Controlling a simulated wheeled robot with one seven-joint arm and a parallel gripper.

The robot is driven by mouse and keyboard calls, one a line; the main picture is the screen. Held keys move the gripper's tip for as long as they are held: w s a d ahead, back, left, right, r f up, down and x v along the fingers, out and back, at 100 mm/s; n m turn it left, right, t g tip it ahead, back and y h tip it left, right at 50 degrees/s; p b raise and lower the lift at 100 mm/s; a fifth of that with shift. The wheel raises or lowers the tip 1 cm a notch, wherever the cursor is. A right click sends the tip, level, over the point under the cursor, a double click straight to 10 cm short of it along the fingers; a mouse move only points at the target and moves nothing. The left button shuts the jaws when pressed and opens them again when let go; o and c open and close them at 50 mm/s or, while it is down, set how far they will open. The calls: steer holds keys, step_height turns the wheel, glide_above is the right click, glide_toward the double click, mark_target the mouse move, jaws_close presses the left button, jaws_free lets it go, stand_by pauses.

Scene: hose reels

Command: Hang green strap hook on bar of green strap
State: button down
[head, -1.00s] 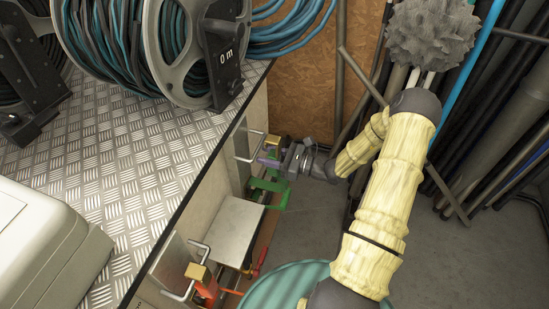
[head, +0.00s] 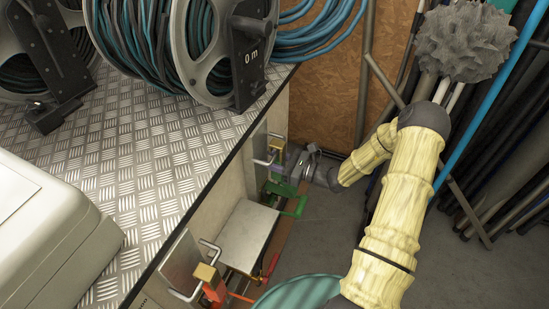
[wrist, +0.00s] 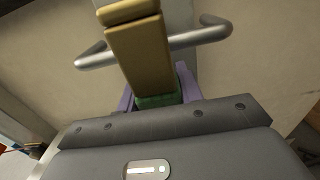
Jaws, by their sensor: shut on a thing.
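The brass-coloured hook of the green strap (head: 277,144) is at the upper silver bar (head: 262,158) on the side panel. In the wrist view the hook (wrist: 142,55) crosses in front of the bar (wrist: 205,36), its bent top above it. I cannot tell whether it bears on the bar. My gripper (wrist: 156,97) has purple fingers shut on the green part (wrist: 158,101) just below the hook. In the head view the fingers are mostly hidden. The green strap gear (head: 284,193) lies below, beside a metal plate.
A second brass hook with red gear (head: 205,273) is at a lower bar (head: 181,294). The metal plate (head: 247,234) juts out between the two bars. The tread-plate top (head: 150,150) carries hose reels (head: 220,40) and a pale case (head: 45,235). Pipes (head: 500,170) lean at right.

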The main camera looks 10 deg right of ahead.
steer(key=shift+f, duration=0.55)
steer(key=c, duration=0.8)
jaws_free()
steer(key=shift+c, duration=0.2)
steer(key=p+v, duration=0.4)
steer(key=v, duration=1.3)
steer(key=shift+d+p, duration=0.15)
steer(key=shift+p, duration=0.15)
steer(key=shift+s, duration=0.1)
